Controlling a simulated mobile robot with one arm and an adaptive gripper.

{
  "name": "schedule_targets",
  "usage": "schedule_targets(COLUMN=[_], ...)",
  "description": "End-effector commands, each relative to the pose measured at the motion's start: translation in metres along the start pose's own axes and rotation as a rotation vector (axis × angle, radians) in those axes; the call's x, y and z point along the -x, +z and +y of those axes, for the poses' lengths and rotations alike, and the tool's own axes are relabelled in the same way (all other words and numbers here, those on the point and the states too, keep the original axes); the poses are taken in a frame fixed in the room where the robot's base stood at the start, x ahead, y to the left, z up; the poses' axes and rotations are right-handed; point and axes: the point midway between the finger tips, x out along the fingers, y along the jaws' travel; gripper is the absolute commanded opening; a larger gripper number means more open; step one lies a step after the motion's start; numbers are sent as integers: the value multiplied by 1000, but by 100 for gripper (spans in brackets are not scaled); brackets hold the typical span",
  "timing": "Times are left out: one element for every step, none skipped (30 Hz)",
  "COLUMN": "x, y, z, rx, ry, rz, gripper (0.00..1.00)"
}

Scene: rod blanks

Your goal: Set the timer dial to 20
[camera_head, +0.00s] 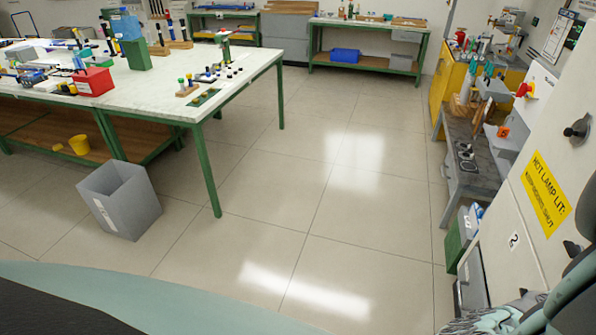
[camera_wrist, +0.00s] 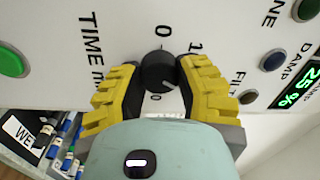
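The timer dial (camera_wrist: 158,71) is a round black knob on a white panel, in the middle of the wrist view. The "TIME" lettering (camera_wrist: 91,45) stands to its left. A "0" shows above it; another figure at the upper right and one below are partly hidden by the dial and my fingers. A short pale mark shows near the dial's lower right; I cannot read its setting. My gripper (camera_wrist: 159,67) has yellow fingers, one on each side of the dial, with tips seemingly against it. In the head view the dial cannot be made out.
In the head view, a grey bin (camera_head: 120,201) stands by the white table (camera_head: 150,95); the middle floor is clear.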

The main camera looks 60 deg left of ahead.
Motion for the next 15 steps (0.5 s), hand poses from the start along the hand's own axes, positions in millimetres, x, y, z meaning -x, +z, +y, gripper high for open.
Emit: schedule_targets(x=[0,0,0,0,0,0,0,0,0,0,0,0,0,0,0], y=[0,0,0,0,0,0,0,0,0,0,0,0,0,0,0], z=[2,2,2,2,2,1,1,1,1,1,1,1,1,1,1], rx=[0,0,0,0,0,1,1,1,1,1,1,1,1,1,1], ry=[4,4,3,3,3,3,2,2,2,2,2,2,1,1,1], rz=[-3,-2,-2,-2,-2,-2,-1,-1,-1,-1,-1,-1,-1,-1,-1], gripper=[40,44,48,51,54,58,61,64,68,68,68,68,68,68,68])
